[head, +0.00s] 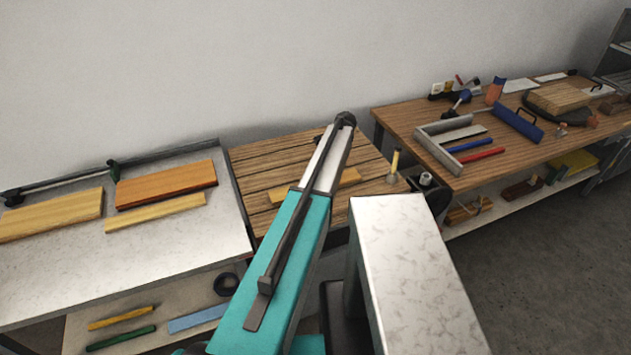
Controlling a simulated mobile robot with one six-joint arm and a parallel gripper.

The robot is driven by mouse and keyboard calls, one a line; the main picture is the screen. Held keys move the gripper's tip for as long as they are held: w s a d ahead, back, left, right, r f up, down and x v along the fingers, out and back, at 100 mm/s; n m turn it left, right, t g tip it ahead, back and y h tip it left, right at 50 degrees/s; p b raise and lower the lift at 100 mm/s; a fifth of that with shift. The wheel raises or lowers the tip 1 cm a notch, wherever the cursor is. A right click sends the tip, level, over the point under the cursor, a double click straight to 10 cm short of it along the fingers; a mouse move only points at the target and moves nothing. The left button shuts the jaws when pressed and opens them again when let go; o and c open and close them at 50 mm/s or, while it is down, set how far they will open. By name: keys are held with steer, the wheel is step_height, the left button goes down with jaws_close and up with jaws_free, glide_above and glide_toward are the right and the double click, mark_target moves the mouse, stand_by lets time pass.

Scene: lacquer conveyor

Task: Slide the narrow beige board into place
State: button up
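A narrow beige board (155,213) lies flat at a slant on the pale left table (180,245), just in front of an orange-brown board (167,184). A wider light board (50,214) lies to its left. Another narrow light board (348,177) lies on the slatted middle table (262,165), partly hidden behind my arm. I cannot tell which narrow board the task means. My teal and white arm rises across the middle of the view. My gripper's fingers do not show, so I cannot see whether they hold anything.
A brush-like tool (394,163) stands at the middle table's right side. The right wooden bench (405,116) carries a grey frame (431,155), a blue tool (517,124), red and blue bars and stacked boards (559,97). Lower shelves hold more pieces. The left table's front is clear.

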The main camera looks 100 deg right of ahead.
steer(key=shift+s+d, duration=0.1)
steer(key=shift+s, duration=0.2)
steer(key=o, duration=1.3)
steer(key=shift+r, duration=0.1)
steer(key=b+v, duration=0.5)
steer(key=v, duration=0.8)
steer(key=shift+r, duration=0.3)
